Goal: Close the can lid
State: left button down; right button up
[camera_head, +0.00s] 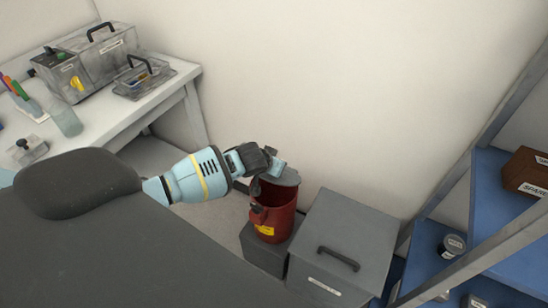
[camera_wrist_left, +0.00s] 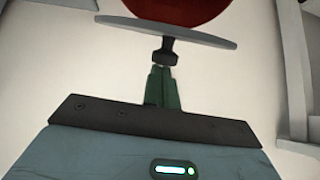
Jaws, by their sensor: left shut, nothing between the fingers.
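The red can (camera_head: 274,218) stands on a dark grey block, with a yellow label on its front. Its grey lid (camera_head: 288,178) is tilted up at the back of the can, and part of the can's mouth shows open. My left gripper (camera_head: 277,165) is at the lid, shut and empty, and partly hides it. In the left wrist view the lid (camera_wrist_left: 165,29) shows nearly edge-on, with the red can (camera_wrist_left: 180,8) beyond it. A dark knob-like piece is between the lid and my left fingers (camera_wrist_left: 163,78); whether they touch it is unclear. My right gripper is out of view.
A grey box (camera_head: 345,235) with a black handle stands close to the right of the can. Blue shelving (camera_head: 430,255) is further right. A white bench (camera_head: 150,115) with instruments is at the left. The wall is close behind the can.

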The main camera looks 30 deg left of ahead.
pick_arm(q)
jog(key=s+f+t+b, duration=0.5)
jog(key=f+b, duration=0.1)
jog(key=f, duration=0.2)
jog(key=shift+s+d, duration=0.2)
jog(key=shift+s, duration=0.1)
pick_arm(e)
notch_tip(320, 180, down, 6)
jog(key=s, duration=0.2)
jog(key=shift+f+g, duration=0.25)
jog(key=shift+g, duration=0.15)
pick_arm(q)
jog(key=shift+f, duration=0.25)
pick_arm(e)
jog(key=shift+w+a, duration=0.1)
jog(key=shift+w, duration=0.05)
